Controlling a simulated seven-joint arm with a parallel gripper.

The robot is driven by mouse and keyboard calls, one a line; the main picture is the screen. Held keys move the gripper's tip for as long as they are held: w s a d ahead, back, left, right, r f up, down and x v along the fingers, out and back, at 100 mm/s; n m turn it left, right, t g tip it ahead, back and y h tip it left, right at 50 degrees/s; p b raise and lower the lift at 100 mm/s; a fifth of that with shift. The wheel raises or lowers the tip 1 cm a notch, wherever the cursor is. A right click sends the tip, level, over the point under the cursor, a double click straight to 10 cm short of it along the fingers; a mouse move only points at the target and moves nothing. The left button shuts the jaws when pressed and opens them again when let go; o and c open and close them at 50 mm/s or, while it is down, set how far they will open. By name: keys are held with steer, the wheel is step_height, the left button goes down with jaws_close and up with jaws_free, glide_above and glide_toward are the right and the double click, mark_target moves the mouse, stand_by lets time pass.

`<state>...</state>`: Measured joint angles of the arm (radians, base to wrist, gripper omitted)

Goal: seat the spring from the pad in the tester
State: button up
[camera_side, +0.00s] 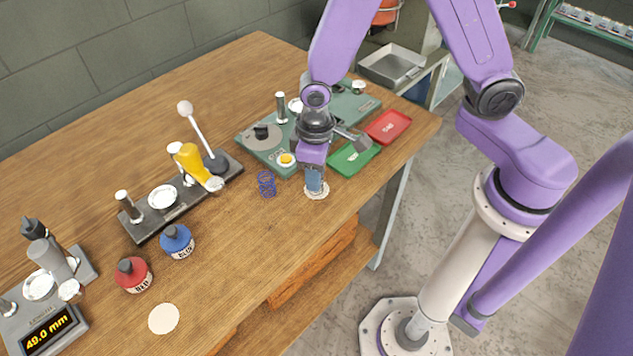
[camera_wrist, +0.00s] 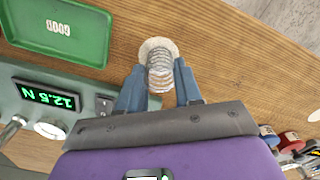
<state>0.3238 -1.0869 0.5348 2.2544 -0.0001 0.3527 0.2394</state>
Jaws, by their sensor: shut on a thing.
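My gripper (camera_side: 314,181) is over a round cream pad (camera_side: 318,193) near the front edge of the wooden bench. In the wrist view its blue fingers (camera_wrist: 159,82) are shut on a silvery coil spring (camera_wrist: 160,72). The spring is between the fingers, with the pad (camera_wrist: 148,46) just behind its far end; I cannot tell whether it still touches the pad. The green tester (camera_side: 262,147) stands behind and left of my gripper. Its display (camera_wrist: 45,95) reads 12.5 N in the wrist view. A round grey plate and a yellow button (camera_side: 286,160) show on it.
A green tray (camera_side: 352,160) and a red tray (camera_side: 388,126) lie right of the gripper. Blue coils (camera_side: 267,184) lie left of it.

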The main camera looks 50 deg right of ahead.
steer(key=shift+r, duration=0.2)
steer(key=shift+r, duration=0.4)
steer(key=shift+r, duration=0.2)
steer(key=shift+r, duration=1.05)
